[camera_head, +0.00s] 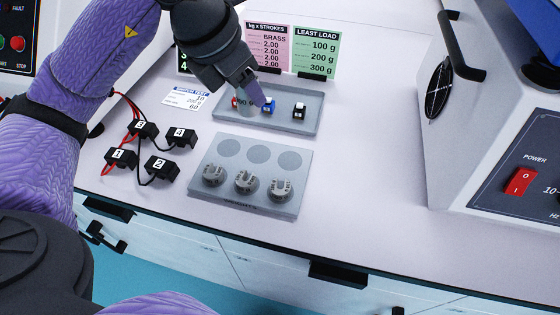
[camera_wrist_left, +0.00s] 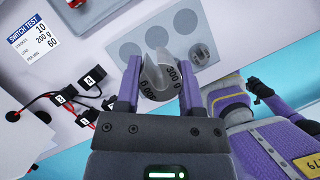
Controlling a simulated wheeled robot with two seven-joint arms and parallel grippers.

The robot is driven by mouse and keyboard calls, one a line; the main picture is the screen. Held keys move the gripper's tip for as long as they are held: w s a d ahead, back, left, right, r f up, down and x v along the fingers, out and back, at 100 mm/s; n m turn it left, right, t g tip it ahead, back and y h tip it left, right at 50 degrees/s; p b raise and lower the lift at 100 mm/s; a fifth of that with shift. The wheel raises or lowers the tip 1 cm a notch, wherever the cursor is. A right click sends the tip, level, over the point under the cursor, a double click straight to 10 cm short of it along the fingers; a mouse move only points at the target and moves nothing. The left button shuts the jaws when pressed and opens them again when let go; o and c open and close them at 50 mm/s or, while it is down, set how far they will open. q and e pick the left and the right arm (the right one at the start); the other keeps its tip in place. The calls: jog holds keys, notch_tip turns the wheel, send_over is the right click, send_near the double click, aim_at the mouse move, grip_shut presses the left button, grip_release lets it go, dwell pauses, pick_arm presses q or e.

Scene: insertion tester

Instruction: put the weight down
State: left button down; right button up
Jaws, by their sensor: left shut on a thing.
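My left gripper (camera_head: 250,104) is shut on a grey slotted weight, and its fingers also show in the left wrist view (camera_wrist_left: 158,92). The held weight (camera_wrist_left: 160,82) is marked "300 g"; in the head view it is mostly hidden by the fingers. The grey weights tray (camera_head: 262,169) has three empty round pads at the back, such as the middle one (camera_head: 258,155), and three grey slotted weights (camera_head: 246,181) in the front row. In the left wrist view the held weight is in front of part of the tray (camera_wrist_left: 112,48). My right gripper is not in view.
A second tray (camera_head: 314,118) behind holds small switches. Numbered black connectors (camera_head: 121,158) with wires lie to the left. A large machine (camera_head: 460,140) is at right. The counter between is clear.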

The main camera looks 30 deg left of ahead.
pick_arm(q)
jog(key=b+x, duration=0.2)
jog(key=x, duration=0.2)
jog(key=shift+s+f, duration=0.15)
notch_tip(320, 180, down, 7)
jog(key=b, duration=0.4)
jog(key=shift+s+f, duration=0.15)
jog(key=shift+s, duration=0.05)
jog(key=shift+r, duration=0.25)
jog(key=shift+f, duration=0.25)
jog(key=shift+c, duration=2.3)
grip_release()
jog(key=shift+r, duration=0.1)
jog(key=shift+o, duration=1.1)
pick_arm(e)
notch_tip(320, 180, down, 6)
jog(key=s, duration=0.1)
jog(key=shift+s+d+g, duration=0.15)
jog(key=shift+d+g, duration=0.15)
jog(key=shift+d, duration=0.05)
